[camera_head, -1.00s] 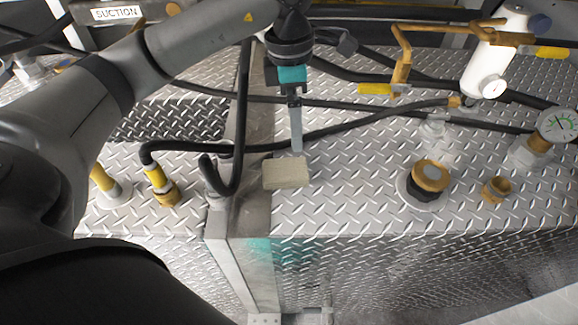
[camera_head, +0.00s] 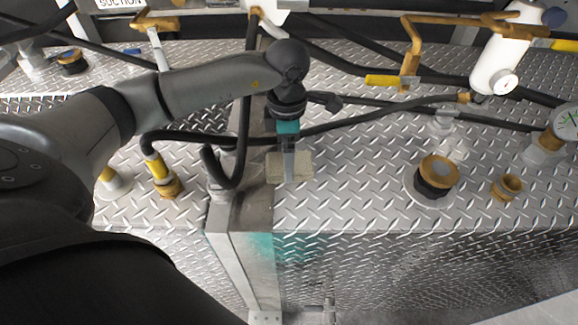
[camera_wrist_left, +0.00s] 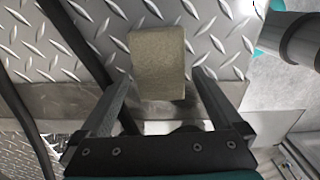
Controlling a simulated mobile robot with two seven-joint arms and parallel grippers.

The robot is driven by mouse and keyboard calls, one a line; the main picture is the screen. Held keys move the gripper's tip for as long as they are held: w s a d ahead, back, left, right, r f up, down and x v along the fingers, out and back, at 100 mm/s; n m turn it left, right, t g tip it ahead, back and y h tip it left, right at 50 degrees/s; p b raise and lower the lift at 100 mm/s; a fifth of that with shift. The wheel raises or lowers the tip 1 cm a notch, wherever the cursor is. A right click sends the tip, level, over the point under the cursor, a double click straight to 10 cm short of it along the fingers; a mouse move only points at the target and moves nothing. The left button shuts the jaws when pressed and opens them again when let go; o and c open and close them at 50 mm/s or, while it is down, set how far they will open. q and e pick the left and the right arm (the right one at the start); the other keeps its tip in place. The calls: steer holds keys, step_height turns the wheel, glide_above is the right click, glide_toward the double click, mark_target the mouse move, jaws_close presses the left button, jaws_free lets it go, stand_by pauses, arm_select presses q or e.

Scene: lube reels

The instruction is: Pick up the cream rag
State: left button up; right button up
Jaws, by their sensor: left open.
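The cream rag (camera_head: 302,166) is a small block-like folded piece lying on the diamond-plate top, by the plain metal strip. In the left wrist view the rag (camera_wrist_left: 158,62) lies ahead of and between the two fingers, with a gap showing to each side. My left gripper (camera_head: 289,178) points down over the rag and hides its middle in the head view. In the left wrist view the left gripper (camera_wrist_left: 160,88) is open and empty. I cannot tell whether the fingertips are beside the rag or still above it. My right gripper is not in view.
A black hose (camera_head: 240,165) loops down just left of the rag. Another hose (camera_head: 355,122) runs behind it. A brass-capped fitting (camera_head: 438,172) and a small brass fitting (camera_head: 507,187) stand to the right. The plate's front edge is close; the plate right of the rag is clear.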

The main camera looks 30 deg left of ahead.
arm_select(q)
step_height(320, 180, down, 2)
steer(key=shift+f, duration=0.2)
steer(key=c, duration=1.2)
